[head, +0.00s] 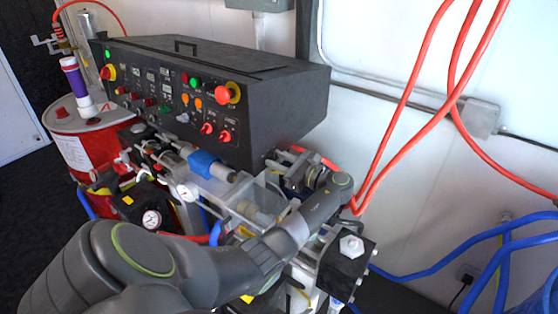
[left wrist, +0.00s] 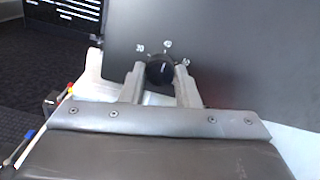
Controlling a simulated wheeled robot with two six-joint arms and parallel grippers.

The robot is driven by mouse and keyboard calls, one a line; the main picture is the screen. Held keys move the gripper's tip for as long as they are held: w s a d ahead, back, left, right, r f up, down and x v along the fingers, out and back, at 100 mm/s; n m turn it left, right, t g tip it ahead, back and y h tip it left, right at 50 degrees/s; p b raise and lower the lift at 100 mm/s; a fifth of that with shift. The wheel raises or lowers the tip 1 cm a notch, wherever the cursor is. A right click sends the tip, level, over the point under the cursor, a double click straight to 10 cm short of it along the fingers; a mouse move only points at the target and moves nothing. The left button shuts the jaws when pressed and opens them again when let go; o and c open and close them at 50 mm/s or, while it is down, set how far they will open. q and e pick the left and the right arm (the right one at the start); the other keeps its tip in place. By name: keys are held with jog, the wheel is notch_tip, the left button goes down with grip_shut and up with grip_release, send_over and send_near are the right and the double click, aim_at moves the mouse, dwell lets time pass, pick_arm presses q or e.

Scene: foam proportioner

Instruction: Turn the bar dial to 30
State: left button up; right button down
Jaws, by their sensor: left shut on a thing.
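The bar dial (left wrist: 160,75) is a small black round knob on a dark panel in the left wrist view. Small white labels stand around it at upper left, top and right; their numbers are too blurred to read surely. A light mark shows on the knob, but its exact setting is unclear. My left gripper (left wrist: 159,67) is shut on the dial, with one grey finger on each side of it. In the head view my left arm reaches to the right past the machine, and I cannot make out the dial there. My right gripper is not in view.
A black control box (head: 150,56) with buttons and switches stands above pipes and gauges. A red drum (head: 75,150) is at the left. Red hoses (head: 410,85) hang at the right, and blue hoses (head: 450,258) run low at the right.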

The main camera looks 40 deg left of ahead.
pick_arm(q)
jog(key=shift+c, duration=0.4)
jog(key=shift+n, duration=0.4)
jog(key=shift+f+n+b, duration=0.1)
jog(key=shift+n+b, duration=0.6)
jog(key=shift+n, duration=0.3)
jog(key=n+b, duration=0.2)
jog(key=n, duration=0.1)
jog(key=shift+f+n, duration=0.1)
jog(key=shift+n, duration=0.3)
jog(key=n+b, duration=0.4)
jog(key=n, duration=0.1)
jog(key=shift+n, duration=0.3)
jog(key=o, duration=1)
jog(key=shift+r, duration=0.2)
jog(key=shift+c, duration=0.2)
